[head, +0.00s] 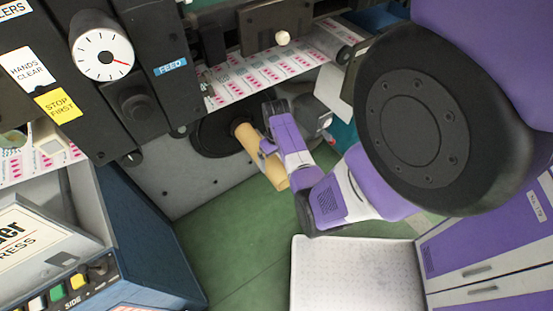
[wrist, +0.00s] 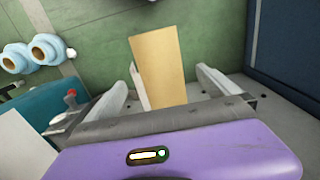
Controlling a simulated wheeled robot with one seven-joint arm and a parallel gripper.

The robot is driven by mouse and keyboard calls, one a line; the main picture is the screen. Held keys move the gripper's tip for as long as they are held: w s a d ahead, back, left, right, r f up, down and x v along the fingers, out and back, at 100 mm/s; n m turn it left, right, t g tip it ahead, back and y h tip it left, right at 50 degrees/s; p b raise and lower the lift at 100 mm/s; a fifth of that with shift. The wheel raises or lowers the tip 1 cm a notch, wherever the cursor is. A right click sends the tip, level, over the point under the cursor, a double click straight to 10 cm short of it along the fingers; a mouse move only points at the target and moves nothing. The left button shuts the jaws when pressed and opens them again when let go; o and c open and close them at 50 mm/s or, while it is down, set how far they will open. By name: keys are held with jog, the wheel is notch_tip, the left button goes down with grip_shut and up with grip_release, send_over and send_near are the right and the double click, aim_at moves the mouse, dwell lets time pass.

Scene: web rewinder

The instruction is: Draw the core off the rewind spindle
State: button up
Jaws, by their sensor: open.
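The core (head: 262,160) is a tan cardboard tube on the rewind spindle, in front of a dark round flange (head: 213,135) on the grey machine face. The tube slants down and right, its outer end over the green floor. The spindle inside it is hidden. My gripper (head: 268,146) is at the tube's middle, coming from the right. In the wrist view the core (wrist: 158,70) stands between the two spread pale fingers of my gripper (wrist: 162,84), with a visible gap on the right side. I cannot tell whether the left finger touches it.
A printed label web (head: 265,75) runs above the flange. A blue control cabinet (head: 140,240) stands at left. A white perforated surface (head: 350,270) lies below right, beside purple-and-white drawers (head: 495,250). Blue rolls (wrist: 45,48) lie in the wrist view's upper left. Green floor lies open below the core.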

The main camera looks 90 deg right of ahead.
aim_at(276, 166)
jog(key=shift+f+b, duration=2.4)
jog(key=shift+f, duration=1.45)
jog(key=shift+c, duration=0.2)
jog(key=c, duration=1.9)
jog(key=shift+r+p, duration=0.25)
jog(key=shift+p, duration=0.15)
